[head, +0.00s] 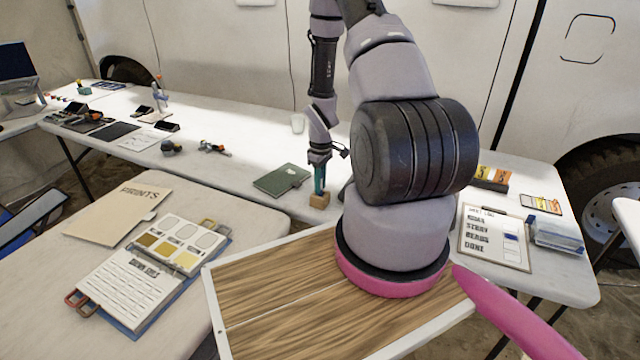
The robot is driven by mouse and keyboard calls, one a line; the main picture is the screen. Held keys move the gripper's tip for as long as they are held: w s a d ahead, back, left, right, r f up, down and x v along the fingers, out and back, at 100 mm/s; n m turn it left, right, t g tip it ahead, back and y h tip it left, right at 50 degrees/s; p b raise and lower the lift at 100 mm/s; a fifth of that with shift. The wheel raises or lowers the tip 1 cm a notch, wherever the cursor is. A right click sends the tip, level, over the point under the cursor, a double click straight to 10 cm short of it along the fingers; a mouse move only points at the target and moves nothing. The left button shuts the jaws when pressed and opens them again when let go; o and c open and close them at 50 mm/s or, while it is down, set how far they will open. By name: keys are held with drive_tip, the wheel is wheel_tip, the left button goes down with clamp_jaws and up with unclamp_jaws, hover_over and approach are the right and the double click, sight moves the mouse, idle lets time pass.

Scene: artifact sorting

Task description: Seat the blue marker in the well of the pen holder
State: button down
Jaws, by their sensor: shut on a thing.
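The pen holder (320,201) is a small tan wooden block on the white table, just right of a green notebook. The marker (319,183) is a thin teal-blue upright stick directly above the block. My gripper (319,167) points down and is shut on the marker's upper part. The marker's lower end meets the top of the block in this view. I cannot tell whether it is inside the well or just behind or above it. The well itself is too small to make out.
The green notebook (282,180) lies close left of the block. A clipboard (494,237) lies on the right, and an open binder (150,270) on the near left table. My arm hides the table right of the block.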

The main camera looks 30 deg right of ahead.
drive_tip(key=c, duration=0.8)
unclamp_jaws()
wheel_tip(320, 180, up, 13)
drive_tip(key=shift+f, duration=0.15)
drive_tip(key=s+a+r+m+t, duration=0.1)
drive_tip(key=s+a+r+m, duration=0.1)
drive_tip(key=r, duration=0.9)
drive_tip(key=s+a+r+m+t, duration=0.1)
drive_tip(key=a+r+m+t, duration=0.15)
drive_tip(key=r, duration=0.75)
drive_tip(key=s+a+r+m+t, duration=0.1)
drive_tip(key=s+a+r, duration=0.2)
drive_tip(key=s+r, duration=0.2)
drive_tip(key=s+a+r+m+t+y, duration=0.1)
drive_tip(key=s+a+r+m, duration=0.1)
drive_tip(key=s+r, duration=0.3)
drive_tip(key=s+a+r+m+t+y, duration=0.1)
drive_tip(key=s+a+r+m, duration=0.1)
drive_tip(key=s+r, duration=0.4)
drive_tip(key=shift+s+a+r+t, duration=0.1)
drive_tip(key=shift+s+a+t, duration=0.05)
drive_tip(key=shift+a, duration=0.3)
drive_tip(key=shift+s+a+t, duration=0.1)
drive_tip(key=shift+s+a, duration=0.05)
drive_tip(key=shift+a, duration=0.3)
